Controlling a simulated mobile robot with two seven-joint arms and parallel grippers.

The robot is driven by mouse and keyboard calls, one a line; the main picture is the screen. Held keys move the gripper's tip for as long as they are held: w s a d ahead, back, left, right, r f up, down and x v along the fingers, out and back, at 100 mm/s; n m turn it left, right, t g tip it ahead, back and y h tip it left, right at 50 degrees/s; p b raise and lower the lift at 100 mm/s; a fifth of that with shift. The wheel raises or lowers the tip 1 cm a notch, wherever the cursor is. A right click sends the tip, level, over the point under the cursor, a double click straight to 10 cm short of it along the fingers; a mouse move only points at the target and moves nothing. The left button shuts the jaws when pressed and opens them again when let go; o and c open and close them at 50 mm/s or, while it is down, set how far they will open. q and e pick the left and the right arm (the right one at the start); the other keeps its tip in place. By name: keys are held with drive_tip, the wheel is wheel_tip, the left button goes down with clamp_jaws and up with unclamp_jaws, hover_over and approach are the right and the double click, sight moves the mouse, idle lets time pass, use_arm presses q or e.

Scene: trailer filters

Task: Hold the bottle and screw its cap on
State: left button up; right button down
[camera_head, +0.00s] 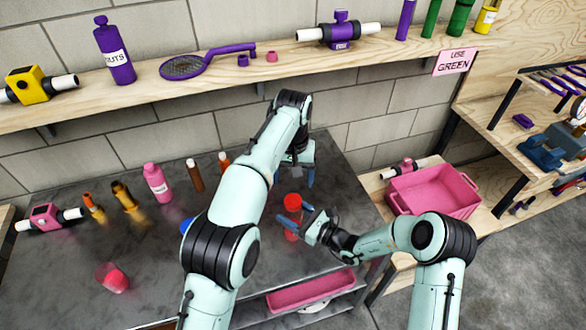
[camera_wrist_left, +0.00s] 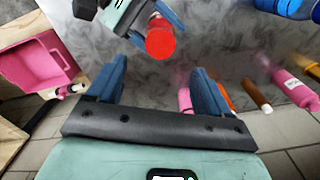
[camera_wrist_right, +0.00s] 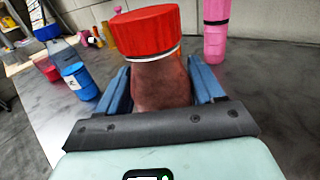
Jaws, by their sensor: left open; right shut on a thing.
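The bottle (camera_wrist_right: 160,84) is brownish red and stands upright between the fingers of my right gripper (camera_head: 290,222), which is shut on its body. The red cap (camera_head: 292,200) sits on top of the bottle; in the right wrist view the cap (camera_wrist_right: 146,30) has a pale ring under its lower edge. I cannot tell how tightly it sits. My left gripper (camera_head: 294,178) is open and empty, just behind the cap in the head view. In the left wrist view the cap (camera_wrist_left: 160,42) lies ahead of the open fingers, apart from them.
On the dark table are a pink bottle (camera_head: 156,182), small orange and brown bottles, a red cup (camera_head: 113,278) and a blue container (camera_head: 186,225), partly hidden by my left arm. A pink crate (camera_head: 436,190) stands to the right. A shelf (camera_head: 215,78) runs above.

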use_arm(q)
drive_tip(key=shift+r, duration=1.4)
use_arm(e)
drive_tip(key=shift+c, duration=0.4)
unclamp_jaws()
use_arm(q)
drive_tip(key=b, duration=0.3)
hover_over(293, 206)
drive_tip(key=shift+g, duration=0.3)
wheel_tip(293, 206, down, 6)
drive_tip(key=shift+w+r, duration=0.1)
drive_tip(key=shift+r, duration=0.15)
use_arm(e)
drive_tip(key=v, duration=1.3)
drive_tip(key=shift+s+d, duration=0.15)
